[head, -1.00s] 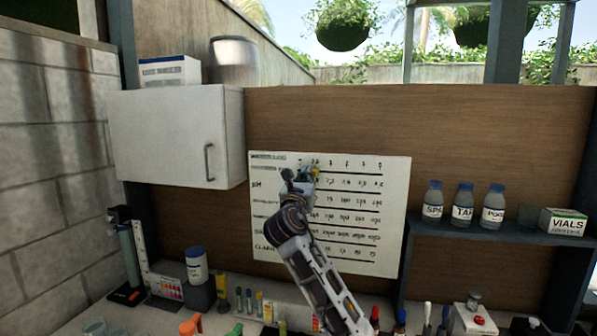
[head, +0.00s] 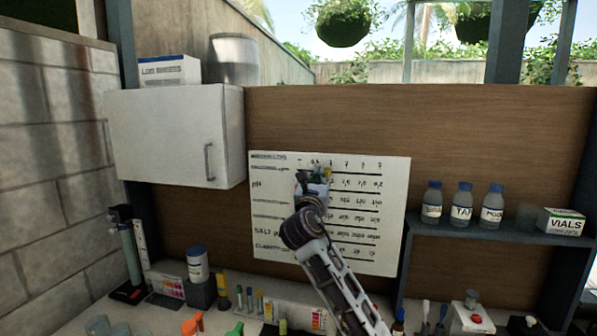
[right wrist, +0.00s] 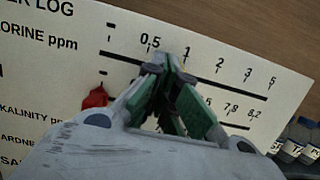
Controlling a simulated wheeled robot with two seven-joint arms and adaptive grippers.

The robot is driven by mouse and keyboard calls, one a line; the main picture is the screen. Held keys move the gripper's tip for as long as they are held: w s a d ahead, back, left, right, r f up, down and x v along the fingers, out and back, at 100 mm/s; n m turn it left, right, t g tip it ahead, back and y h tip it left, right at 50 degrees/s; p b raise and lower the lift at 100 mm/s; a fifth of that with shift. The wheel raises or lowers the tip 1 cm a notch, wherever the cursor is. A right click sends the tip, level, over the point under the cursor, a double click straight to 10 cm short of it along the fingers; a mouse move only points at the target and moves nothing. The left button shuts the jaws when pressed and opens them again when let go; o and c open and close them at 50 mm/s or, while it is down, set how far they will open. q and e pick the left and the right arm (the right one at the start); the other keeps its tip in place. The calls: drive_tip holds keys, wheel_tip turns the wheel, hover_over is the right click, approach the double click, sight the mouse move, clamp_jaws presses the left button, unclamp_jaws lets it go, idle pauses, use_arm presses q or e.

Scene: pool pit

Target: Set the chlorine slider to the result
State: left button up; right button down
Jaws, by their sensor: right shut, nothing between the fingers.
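The white log board (head: 275,225) hangs on the wooden wall, with the chlorine ppm line near its top. In the right wrist view the chlorine row (right wrist: 225,83) is marked 0,5, 1, 2, 3 and 5. My right gripper (head: 318,172) is shut with nothing between its fingers. Its fingertips (right wrist: 172,62) are at the chlorine line, between 0,5 and 1. A small yellow-green bit (head: 327,171) shows beside the fingertips; I cannot tell whether it is the chlorine slider. No chlorine slider shows clearly in the wrist view; the fingers cover part of the line. My left gripper is not in view.
A red slider (right wrist: 95,98) sits at the left, below the chlorine line. A white cabinet (head: 175,137) is left of the board. Several bottles (head: 463,202) and a vials box (head: 560,221) stand on the right shelf. Bottles and test items line the counter below.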

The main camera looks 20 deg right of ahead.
drive_tip(key=shift+a, duration=0.1)
drive_tip(key=shift+w+a+p, duration=0.35)
drive_tip(key=shift+a+p, duration=0.05)
drive_tip(key=shift+p, duration=0.05)
drive_tip(key=shift+a, duration=0.1)
idle(0.5)
drive_tip(key=r+p+v, duration=0.1)
drive_tip(key=p+v, duration=0.1)
drive_tip(key=v, duration=0.4)
drive_tip(key=shift+s+a+r, duration=0.2)
drive_tip(key=shift+s+a, duration=0.1)
drive_tip(key=shift+s, duration=0.2)
drive_tip(key=shift+f, duration=0.1)
idle(0.7)
